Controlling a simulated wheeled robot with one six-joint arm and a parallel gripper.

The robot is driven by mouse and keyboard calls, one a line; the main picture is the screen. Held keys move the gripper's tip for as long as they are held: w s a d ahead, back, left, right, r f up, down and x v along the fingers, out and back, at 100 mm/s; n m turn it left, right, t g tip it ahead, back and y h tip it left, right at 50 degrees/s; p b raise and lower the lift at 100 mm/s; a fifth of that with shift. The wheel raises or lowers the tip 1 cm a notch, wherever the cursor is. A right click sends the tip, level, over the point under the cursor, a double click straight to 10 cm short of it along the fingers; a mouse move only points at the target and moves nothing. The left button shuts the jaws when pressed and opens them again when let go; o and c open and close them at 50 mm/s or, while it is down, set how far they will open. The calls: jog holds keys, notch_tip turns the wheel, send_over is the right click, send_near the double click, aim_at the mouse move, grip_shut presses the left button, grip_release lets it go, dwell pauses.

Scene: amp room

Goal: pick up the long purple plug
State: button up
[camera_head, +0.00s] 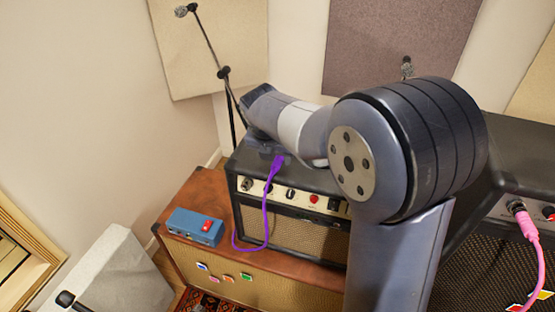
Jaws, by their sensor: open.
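The long purple plug (278,164) is at the front top edge of the black amp head (243,167). Its purple cable (266,222) hangs down the front of the amp and curves left toward the blue pedal box. My gripper (264,145) is low over the amp's top, right beside the upper end of the plug. It is open, but its fingers are small, dark and partly hidden by my wrist. I cannot tell whether the plug is between the fingers.
The brown cabinet (190,202) bears the amp head and the blue pedal box (195,227). A microphone stand (222,73) rises behind. At right, a pink plug (517,206) is in another amp. My arm hides much of the amp's right side.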

jog(key=shift+x, duration=0.8)
jog(key=shift+c, duration=0.3)
grip_shut()
